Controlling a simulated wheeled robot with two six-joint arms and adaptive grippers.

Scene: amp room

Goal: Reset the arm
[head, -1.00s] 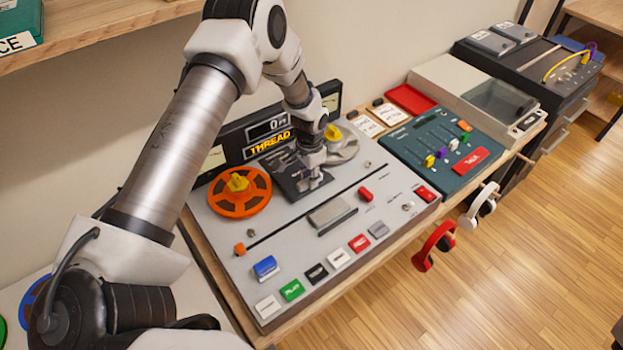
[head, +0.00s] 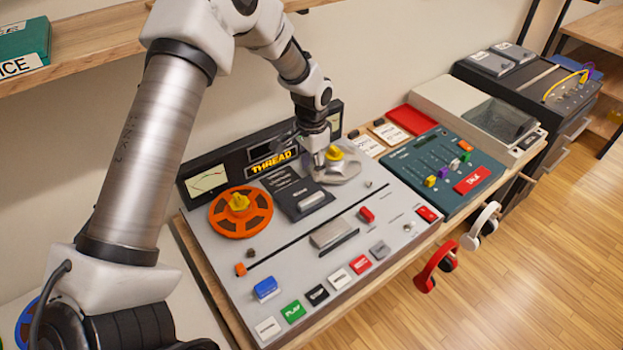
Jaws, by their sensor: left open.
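My left arm reaches in from the left over a grey tape machine. My left gripper (head: 318,170) points down just above the machine's deck, between a dark panel (head: 297,196) and the grey reel (head: 346,166) with a yellow hub. The arm hides part of that reel and of the display strip behind it. The jaws are small in the picture and hold nothing that I can see. An orange reel (head: 240,212) with a yellow hub sits at the deck's left. My right gripper is not in view.
A teal panel with sliders (head: 442,168), a red tray (head: 410,119) and a lidded grey unit (head: 470,112) stand to the right. Red headphones (head: 436,262) and white headphones (head: 480,225) hang at the table's front edge. A wooden shelf (head: 95,55) is at upper left.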

